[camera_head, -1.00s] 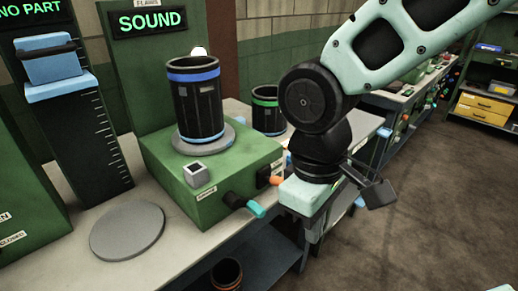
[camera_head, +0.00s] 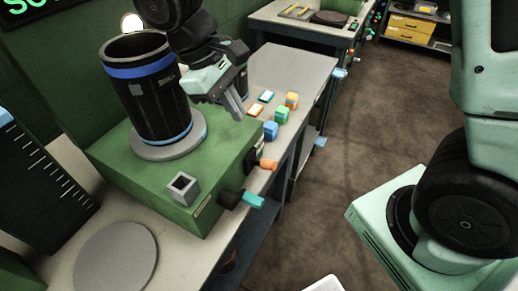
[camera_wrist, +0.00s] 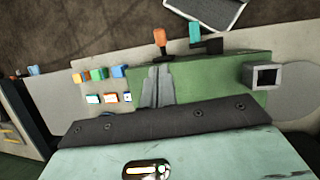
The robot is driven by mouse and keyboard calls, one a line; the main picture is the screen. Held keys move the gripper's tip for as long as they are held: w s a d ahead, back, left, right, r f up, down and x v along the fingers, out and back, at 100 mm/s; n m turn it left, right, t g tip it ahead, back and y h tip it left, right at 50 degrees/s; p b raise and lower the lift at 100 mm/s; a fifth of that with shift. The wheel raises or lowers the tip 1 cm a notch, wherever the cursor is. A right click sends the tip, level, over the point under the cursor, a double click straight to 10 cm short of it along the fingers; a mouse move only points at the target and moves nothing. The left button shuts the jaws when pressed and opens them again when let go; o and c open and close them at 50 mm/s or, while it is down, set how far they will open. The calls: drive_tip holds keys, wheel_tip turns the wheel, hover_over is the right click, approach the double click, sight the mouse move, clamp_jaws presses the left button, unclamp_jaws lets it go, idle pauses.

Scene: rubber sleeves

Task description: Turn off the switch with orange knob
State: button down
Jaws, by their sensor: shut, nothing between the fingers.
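The orange knob (camera_head: 267,164) sticks out from the front side of the green box (camera_head: 215,185), right of a teal knob (camera_head: 252,199). In the wrist view the orange knob (camera_wrist: 160,38) stands just beyond my fingertips, beside the teal knob (camera_wrist: 195,33). My gripper (camera_head: 238,110) is shut and empty. It hangs over the right part of the green box, above and behind the orange knob, apart from it in the head view. The fingers also show in the wrist view (camera_wrist: 157,75). The state of the switch cannot be told.
A black sleeve with a blue band (camera_head: 150,95) stands on a grey disc on the green box. A small square socket (camera_head: 184,187) is at the box's front corner. Several coloured blocks (camera_head: 282,116) lie on the bench to the right. The floor (camera_head: 345,130) beyond is clear.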

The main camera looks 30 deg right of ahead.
sight(266, 161)
drive_tip(key=p+x, duration=0.2)
drive_tip(key=x, duration=1.2)
drive_tip(key=shift+p, duration=0.3)
drive_tip(key=shift+w+f, duration=0.1)
